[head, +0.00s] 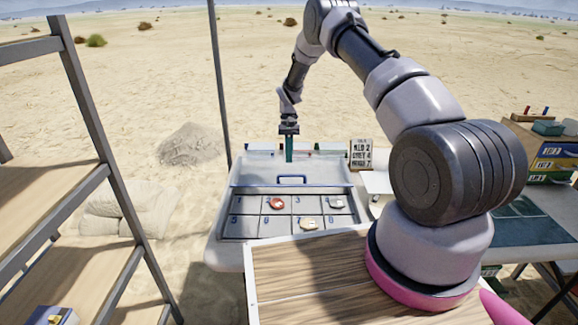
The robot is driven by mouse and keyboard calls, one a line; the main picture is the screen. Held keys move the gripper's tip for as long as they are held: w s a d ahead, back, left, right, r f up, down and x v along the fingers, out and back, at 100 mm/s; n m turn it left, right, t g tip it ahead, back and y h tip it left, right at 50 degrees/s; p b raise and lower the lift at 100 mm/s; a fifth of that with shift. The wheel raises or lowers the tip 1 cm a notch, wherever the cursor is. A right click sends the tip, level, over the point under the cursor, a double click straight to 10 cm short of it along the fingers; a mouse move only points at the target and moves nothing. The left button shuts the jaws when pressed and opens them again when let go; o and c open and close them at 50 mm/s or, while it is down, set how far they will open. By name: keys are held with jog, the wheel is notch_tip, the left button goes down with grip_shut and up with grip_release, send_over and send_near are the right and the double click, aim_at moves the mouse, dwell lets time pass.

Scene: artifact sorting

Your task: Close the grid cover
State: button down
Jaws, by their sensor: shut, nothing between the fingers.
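The grid tray (262,228) lies on the white table, with numbered cells in two rows. A red-and-white piece (277,203) is near cell 2, a pale piece (337,202) is in the far right cell, and a cream piece (308,224) is in the near row by cell 7. The cells look uncovered. A blue handle (292,180) shows at the tray's far edge, by a pale panel (255,172) that looks like the cover; its exact tilt is unclear. My gripper (289,158) is shut and empty, its green fingers pointing down behind the handle.
A small sign board (361,153) stands right of my gripper at the table's back. A metal pole (220,90) rises at the table's left. A shelf (85,290) fills the left side. Coloured boxes (553,163) stand at far right. A wooden surface (300,275) lies in front.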

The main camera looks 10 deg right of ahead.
send_over(289, 179)
jog(key=shift+f, duration=0.85)
jog(key=shift+s, duration=0.1)
jog(key=s+a, duration=0.2)
jog(key=s, duration=0.9)
jog(key=s+a, duration=0.2)
jog(key=s, duration=0.9)
jog(key=shift+s+a, duration=0.25)
jog(key=shift+s, duration=0.1)
jog(key=shift+r, duration=0.1)
